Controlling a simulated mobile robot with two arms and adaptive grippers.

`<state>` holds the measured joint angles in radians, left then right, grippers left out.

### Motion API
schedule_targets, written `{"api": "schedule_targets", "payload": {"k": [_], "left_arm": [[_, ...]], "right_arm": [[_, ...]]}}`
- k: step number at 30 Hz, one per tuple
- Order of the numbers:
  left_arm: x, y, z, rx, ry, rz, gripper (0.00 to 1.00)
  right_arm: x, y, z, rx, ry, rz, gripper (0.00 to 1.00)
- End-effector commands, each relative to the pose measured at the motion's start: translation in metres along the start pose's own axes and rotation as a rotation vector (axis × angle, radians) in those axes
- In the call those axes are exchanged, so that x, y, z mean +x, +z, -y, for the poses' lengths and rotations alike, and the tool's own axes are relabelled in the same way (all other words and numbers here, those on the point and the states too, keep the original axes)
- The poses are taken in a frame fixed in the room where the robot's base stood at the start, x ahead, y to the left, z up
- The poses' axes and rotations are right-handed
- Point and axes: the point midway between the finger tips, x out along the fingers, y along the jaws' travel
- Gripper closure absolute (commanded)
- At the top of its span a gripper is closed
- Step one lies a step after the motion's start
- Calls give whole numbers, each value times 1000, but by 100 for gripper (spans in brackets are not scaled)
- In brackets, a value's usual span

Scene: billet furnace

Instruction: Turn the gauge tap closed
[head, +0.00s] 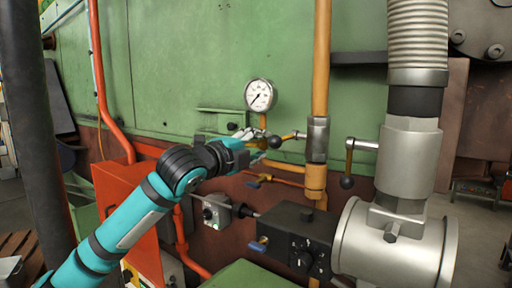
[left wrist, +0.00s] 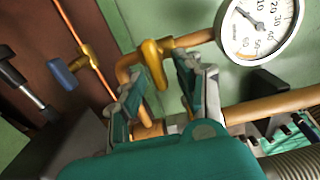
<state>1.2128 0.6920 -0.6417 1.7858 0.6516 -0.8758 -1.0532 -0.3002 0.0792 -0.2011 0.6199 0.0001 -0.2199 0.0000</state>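The round white gauge (head: 260,95) is on the green wall, and part of its dial shows in the left wrist view (left wrist: 258,28). A yellow-brass tap-like fitting (left wrist: 153,62) sits on the copper pipe by the gauge; I take it to be the gauge tap. My left gripper (head: 262,150) is just below the gauge and hides most of this fitting in the head view. In the left wrist view its two fingers (left wrist: 156,88) are apart, with the fitting at and beyond the gap between their tips. I cannot tell whether they touch it. My right gripper is not in view.
A dark control box (head: 296,240) and a large grey pipe fitting (head: 405,160) stand at lower right.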

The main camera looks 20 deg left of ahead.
Motion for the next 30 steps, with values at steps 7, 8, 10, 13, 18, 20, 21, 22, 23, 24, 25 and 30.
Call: {"api": "schedule_targets", "payload": {"k": [7, 8, 10, 13, 18, 20, 21, 22, 23, 24, 25, 30], "left_arm": [[-24, 1, 1, 2, -3, 2, 65], [-30, 1, 0, 4, -2, 2, 65], [-45, 2, 0, 3, -2, 3, 65], [-67, 1, 0, 5, 0, 3, 65], [-99, 1, 0, 3, 0, 2, 65], [-107, 1, -1, 2, 1, 1, 65], [-111, 1, -1, 2, 1, 2, 65], [-113, 1, -1, 1, 1, 2, 65], [-116, 0, -1, 1, 1, 1, 65], [-118, 0, -1, 1, 1, 0, 65], [-119, 0, -1, 1, 1, 0, 65], [-120, 0, -1, 0, 1, 0, 65]], "right_arm": [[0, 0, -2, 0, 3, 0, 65], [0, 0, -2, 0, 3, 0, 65], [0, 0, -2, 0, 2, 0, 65], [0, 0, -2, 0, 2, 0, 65], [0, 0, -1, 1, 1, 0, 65], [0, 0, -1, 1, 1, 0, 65], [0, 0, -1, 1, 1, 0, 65], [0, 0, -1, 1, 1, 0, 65], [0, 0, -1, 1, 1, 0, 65], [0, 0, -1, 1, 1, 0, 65], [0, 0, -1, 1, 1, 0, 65], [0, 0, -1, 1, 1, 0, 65]]}}
